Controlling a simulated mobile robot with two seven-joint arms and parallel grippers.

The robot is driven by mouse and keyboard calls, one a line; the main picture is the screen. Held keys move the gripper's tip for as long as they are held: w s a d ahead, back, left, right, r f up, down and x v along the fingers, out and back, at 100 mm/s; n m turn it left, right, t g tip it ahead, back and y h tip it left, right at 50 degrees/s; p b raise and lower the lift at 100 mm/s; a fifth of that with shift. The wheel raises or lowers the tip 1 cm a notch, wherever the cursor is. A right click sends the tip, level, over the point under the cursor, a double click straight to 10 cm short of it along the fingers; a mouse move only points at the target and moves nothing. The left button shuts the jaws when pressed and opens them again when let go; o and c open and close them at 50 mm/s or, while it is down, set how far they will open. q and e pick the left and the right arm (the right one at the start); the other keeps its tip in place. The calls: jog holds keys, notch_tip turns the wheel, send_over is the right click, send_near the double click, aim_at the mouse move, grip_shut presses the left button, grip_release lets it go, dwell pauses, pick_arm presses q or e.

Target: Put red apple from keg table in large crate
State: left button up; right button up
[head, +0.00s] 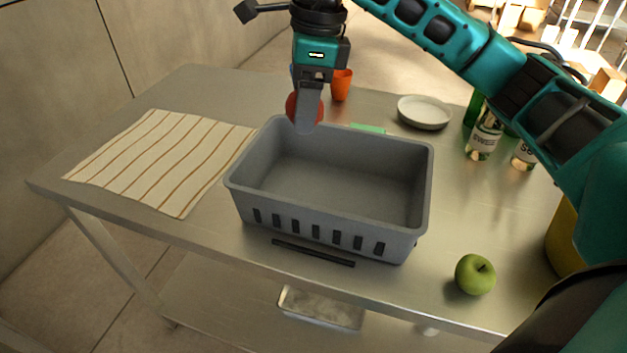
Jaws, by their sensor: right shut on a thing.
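The red apple (291,107) is held in my right gripper (306,118), which is shut on it. The gripper points down and hides much of the apple. Gripper and apple show over the back left rim of the large grey crate (333,235). I cannot tell exactly how high above the rim the apple is. The crate stands on a metal table and its visible inside is empty. My left gripper is not in view. No keg table can be made out.
A striped cloth (165,160) lies left of the crate. A green apple (475,274) sits at the front right. An orange cup (341,85), a pale plate (425,112) and bottles (484,137) stand behind and right. A metal pan (320,307) is on the lower shelf.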

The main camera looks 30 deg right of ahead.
aim_at(317, 122)
notch_tip(317, 122, down, 15)
jog(key=shift+f, duration=0.2)
dwell(0.3)
jog(key=shift+f+b, duration=0.2)
jog(key=shift+b, duration=0.2)
jog(key=o, duration=1.1)
jog(key=shift+r, duration=0.2)
jog(key=r, duration=0.4)
jog(key=d+r, duration=0.1)
jog(key=r, duration=0.7)
jog(key=shift+s+d, duration=0.35)
